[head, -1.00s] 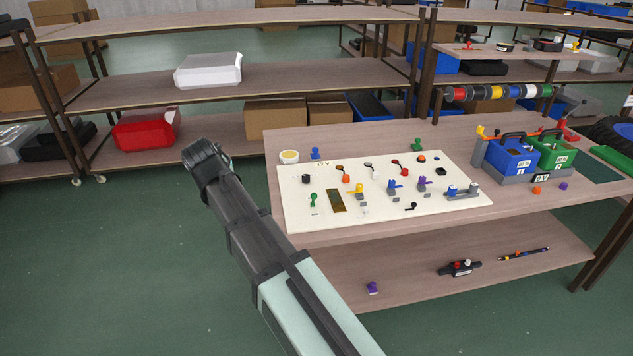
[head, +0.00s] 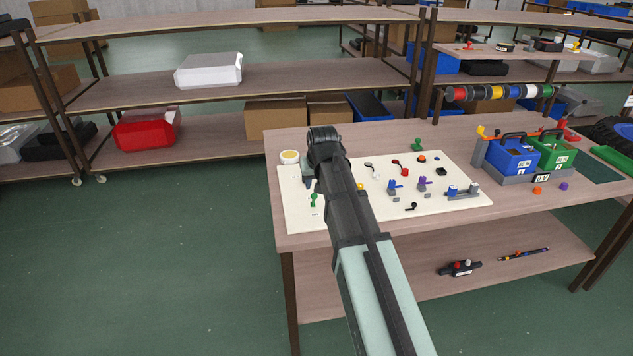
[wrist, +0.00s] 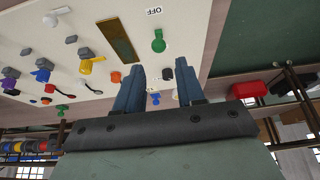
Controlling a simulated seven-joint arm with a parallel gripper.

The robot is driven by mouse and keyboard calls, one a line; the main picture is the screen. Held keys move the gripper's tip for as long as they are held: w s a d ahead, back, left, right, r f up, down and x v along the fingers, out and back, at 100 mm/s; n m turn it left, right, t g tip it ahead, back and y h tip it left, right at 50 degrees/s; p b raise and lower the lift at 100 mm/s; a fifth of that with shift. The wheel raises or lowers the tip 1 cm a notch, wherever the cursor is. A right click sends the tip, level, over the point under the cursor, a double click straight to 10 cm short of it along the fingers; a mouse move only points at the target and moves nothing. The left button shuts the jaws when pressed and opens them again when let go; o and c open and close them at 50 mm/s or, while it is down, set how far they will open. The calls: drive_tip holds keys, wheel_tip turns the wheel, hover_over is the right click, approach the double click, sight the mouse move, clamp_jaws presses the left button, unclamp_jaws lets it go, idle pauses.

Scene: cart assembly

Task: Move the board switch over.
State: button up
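The cream board (head: 455,165) lies on the wooden table, its left part partly covered by my arm in the head view. A green lever-like piece (head: 313,200) stands at its left front. In the wrist view the green piece (wrist: 158,41) stands beside a label reading OFF. My gripper (wrist: 160,68) is open above the board. Its two blue-grey fingers are apart, with nothing held between them. The green piece lies beyond the fingertips, with a visible gap in the picture.
The board holds several coloured parts, including a yellow one (wrist: 88,66) and a brown-gold plate (wrist: 117,40). Blue (head: 512,158) and green (head: 556,154) bins stand at the table's right. A white-and-yellow roll (head: 290,157) sits behind the board's left corner. The floor left of the table is clear.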

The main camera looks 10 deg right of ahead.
sight(314, 195)
drive_tip(key=x, duration=0.8)
drive_tip(key=shift+d, duration=0.1)
drive_tip(key=shift+c, duration=0.2)
drive_tip(key=c, duration=0.5)
drive_tip(key=shift+w+r, duration=0.15)
drive_tip(key=shift+w, duration=0.3)
drive_tip(key=shift+w+r, duration=0.2)
drive_tip(key=shift+w, duration=0.25)
drive_tip(key=shift+c, duration=0.2)
drive_tip(key=shift+w, duration=0.95)
